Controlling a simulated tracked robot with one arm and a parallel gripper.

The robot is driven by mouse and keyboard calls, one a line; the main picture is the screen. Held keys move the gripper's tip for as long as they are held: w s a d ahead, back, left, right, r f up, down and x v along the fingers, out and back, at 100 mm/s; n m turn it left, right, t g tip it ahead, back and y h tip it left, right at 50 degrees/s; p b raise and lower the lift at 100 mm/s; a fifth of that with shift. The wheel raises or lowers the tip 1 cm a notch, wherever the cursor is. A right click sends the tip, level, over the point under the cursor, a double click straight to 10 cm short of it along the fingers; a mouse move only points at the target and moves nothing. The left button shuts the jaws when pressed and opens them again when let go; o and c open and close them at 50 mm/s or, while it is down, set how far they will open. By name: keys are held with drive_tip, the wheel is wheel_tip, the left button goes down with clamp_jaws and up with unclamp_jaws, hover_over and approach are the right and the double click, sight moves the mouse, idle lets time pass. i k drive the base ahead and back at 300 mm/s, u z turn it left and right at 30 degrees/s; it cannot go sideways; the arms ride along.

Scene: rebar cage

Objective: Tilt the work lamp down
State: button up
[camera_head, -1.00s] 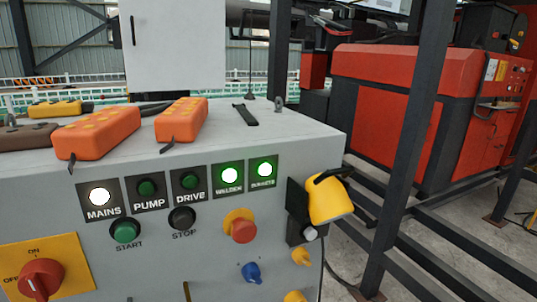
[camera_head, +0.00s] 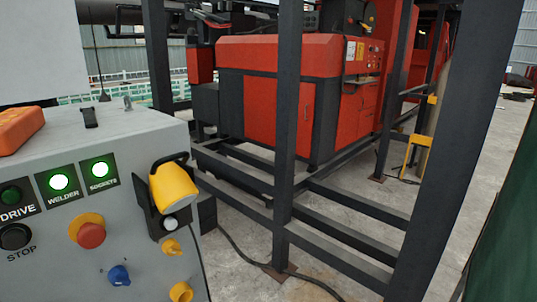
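The work lamp (camera_head: 174,186) is a yellow head with a black handle, mounted on a black bracket (camera_head: 148,212) at the right edge of the grey control cabinet (camera_head: 128,150). Its head leans, with the wider end toward the lower right. A small pale round knob (camera_head: 170,223) sits just below the head. My gripper is not in the view, so its distance from the lamp cannot be told.
The cabinet front carries lit green indicators (camera_head: 58,182), a red stop button (camera_head: 91,235) and a blue knob (camera_head: 119,275). Dark steel posts (camera_head: 286,130) and low rails stand right of the lamp. A red machine (camera_head: 262,95) stands behind. A cable (camera_head: 245,256) lies on the floor.

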sight(172, 189)
drive_tip(key=z, duration=0.35)
drive_tip(key=k, duration=1.2)
drive_tip(key=u, duration=1.05)
drive_tip(key=i, duration=1.7)
